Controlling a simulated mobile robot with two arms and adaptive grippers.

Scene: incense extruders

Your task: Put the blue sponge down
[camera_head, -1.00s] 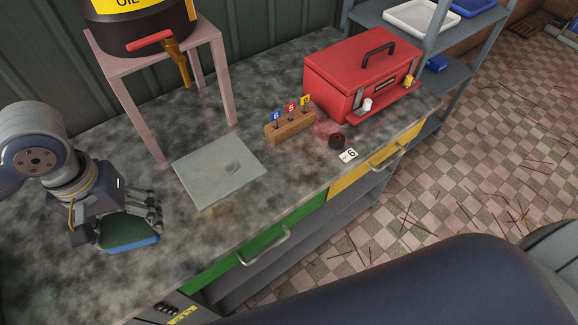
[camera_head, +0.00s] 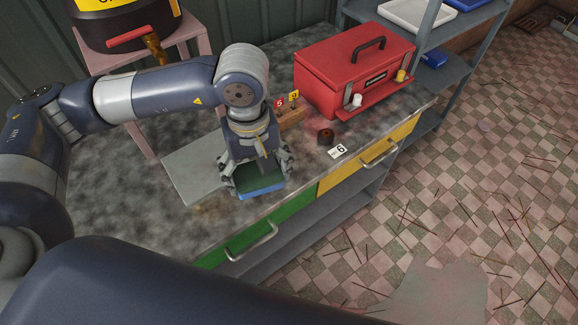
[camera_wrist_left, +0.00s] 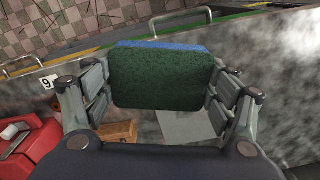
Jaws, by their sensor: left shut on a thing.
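The blue sponge (camera_head: 262,192) has a green scouring layer on one face. My left gripper (camera_head: 258,177) is shut on it, over the workbench near the front edge, just right of the grey plate (camera_head: 190,172). In the left wrist view the sponge (camera_wrist_left: 160,80) sits between the two fingers, green face toward the camera and blue along the top. Whether the sponge touches the bench cannot be told. The plate is partly hidden by my gripper, and part of it shows in the wrist view (camera_wrist_left: 186,127). My right gripper is not in view.
A wooden block (camera_head: 291,116) with numbered flags stands behind the gripper, partly hidden. A small dark round cup (camera_head: 325,137) and a number tag (camera_head: 337,151) lie to the right. A red toolbox-like machine (camera_head: 345,75) stands farther back. Green (camera_head: 265,228) and yellow (camera_head: 367,150) drawers are below.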

